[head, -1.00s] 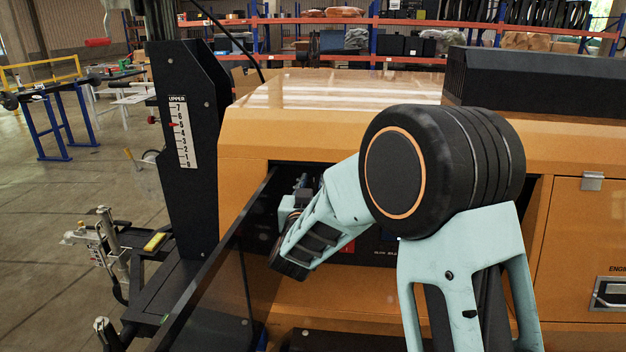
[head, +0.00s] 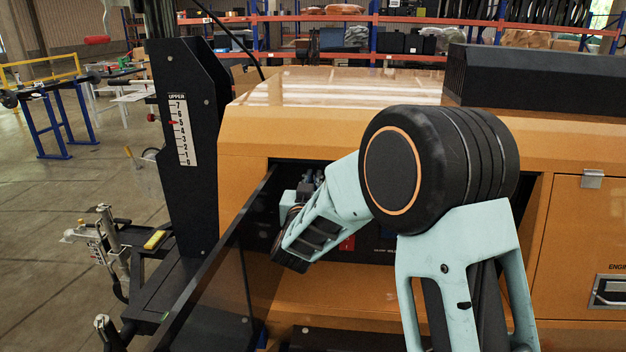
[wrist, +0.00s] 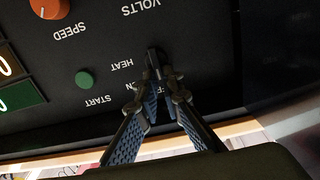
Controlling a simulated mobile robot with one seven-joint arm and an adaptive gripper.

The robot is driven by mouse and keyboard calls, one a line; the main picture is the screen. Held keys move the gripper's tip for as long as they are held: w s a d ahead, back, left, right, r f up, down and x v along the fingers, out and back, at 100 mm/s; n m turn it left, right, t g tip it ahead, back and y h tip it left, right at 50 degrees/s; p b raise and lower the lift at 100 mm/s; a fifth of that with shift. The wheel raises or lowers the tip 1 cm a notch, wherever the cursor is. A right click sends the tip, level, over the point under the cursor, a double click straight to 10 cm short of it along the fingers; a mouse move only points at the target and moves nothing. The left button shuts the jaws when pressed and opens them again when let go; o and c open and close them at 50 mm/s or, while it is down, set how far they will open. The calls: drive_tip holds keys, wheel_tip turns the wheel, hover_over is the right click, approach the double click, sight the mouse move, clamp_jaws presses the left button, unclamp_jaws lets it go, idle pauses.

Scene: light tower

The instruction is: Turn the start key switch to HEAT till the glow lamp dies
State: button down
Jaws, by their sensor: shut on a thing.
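The wrist view shows the black control panel (wrist: 205,45) upside down. The dark start key switch (wrist: 154,58) stands beside the printed HEAT label, with partly covered ON and OFF lettering below it in the picture. My gripper (wrist: 160,88) is shut on the key switch, its two blue-padded fingers coming from below. The fingers hide most of the key, so its exact angle is hard to read. A round green button or lamp (wrist: 84,78) sits left of it, near the START label; I cannot tell whether it is lit. In the head view my arm hides the switch.
An orange SPEED knob (wrist: 48,6) and lit-looking displays (wrist: 18,97) are on the panel's left. In the head view, the panel sits in a recess of the orange machine (head: 300,130). A dark open door (head: 215,245) stands close left of my wrist.

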drive_tip(key=shift+f, duration=0.1)
drive_tip(key=m+b, duration=0.6)
drive_tip(key=b, duration=0.1)
drive_tip(key=d+f+m+b, duration=0.1)
drive_tip(key=m+b, duration=0.5)
drive_tip(key=b, duration=0.2)
drive_tip(key=m+b, duration=0.5)
drive_tip(key=b, duration=0.3)
drive_tip(key=shift+d+f+m, duration=0.35)
drive_tip(key=shift+f+m, duration=0.05)
drive_tip(key=c, duration=2.1)
unclamp_jaws()
drive_tip(key=shift+s+r, duration=0.1)
drive_tip(key=shift+s+a, duration=0.1)
drive_tip(key=shift+s, duration=3.65)
